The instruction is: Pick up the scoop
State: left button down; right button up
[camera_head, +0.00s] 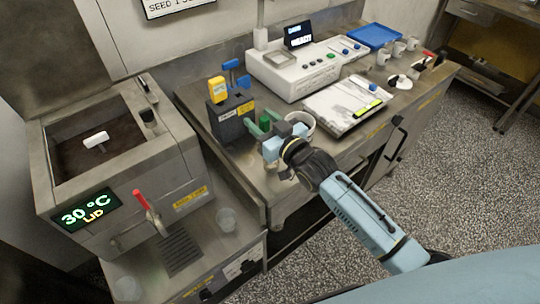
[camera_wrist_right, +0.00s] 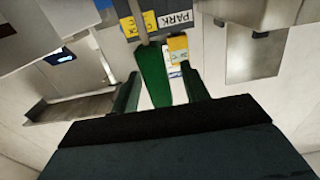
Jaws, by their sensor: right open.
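A bright green handle (camera_head: 265,121), which looks like the scoop's, stands just right of a dark grey holder box (camera_head: 231,126) on the counter. Its other end is hidden. In the right wrist view the green handle (camera_wrist_right: 153,76) stands between the two fingers, in front of the holder's label reading "PARK" (camera_wrist_right: 174,19). My right gripper (camera_head: 264,122) is open, with one finger on each side of the handle. It also shows in the right wrist view (camera_wrist_right: 161,72). I see a gap to each finger there, so the handle is not gripped. My left gripper is not in view.
The holder also carries a yellow item (camera_head: 217,89) and a blue-handled tool (camera_head: 232,72). A pale round container (camera_head: 301,121) is close behind my right gripper. A white machine (camera_head: 293,68) and a board (camera_head: 345,105) stand beyond. A steel tank (camera_head: 105,150) is at the left.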

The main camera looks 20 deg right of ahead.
jog(key=shift+c, duration=0.2)
grip_shut()
jog(key=shift+r, duration=0.15)
